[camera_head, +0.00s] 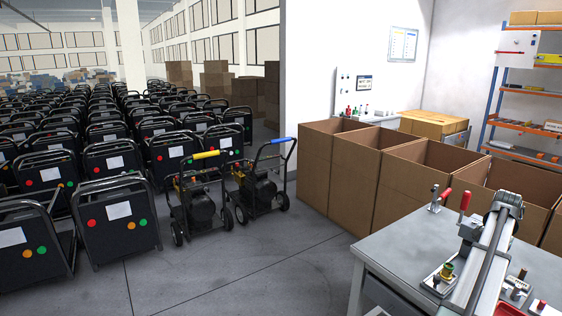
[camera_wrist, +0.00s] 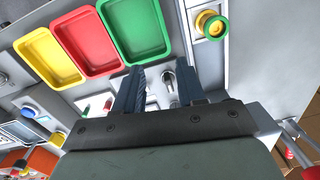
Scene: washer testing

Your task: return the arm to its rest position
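My gripper (camera_wrist: 160,70) shows in the wrist view with its two dark fingers spread apart. I see nothing clamped between them. A small metal fitting (camera_wrist: 169,84) on the panel behind shows in the gap near the right finger; I cannot tell its distance from the finger. In the head view my arm reaches over the grey worktable (camera_head: 391,245) at the lower right. My fingers cannot be made out there.
Yellow (camera_wrist: 47,58), red (camera_wrist: 86,42) and green (camera_wrist: 132,30) trays lie beyond the fingers. A yellow round fitting (camera_wrist: 211,25) is right of them. Open cardboard boxes (camera_head: 352,185) stand behind the table. Wheeled machines (camera_head: 197,200) stand left across bare floor.

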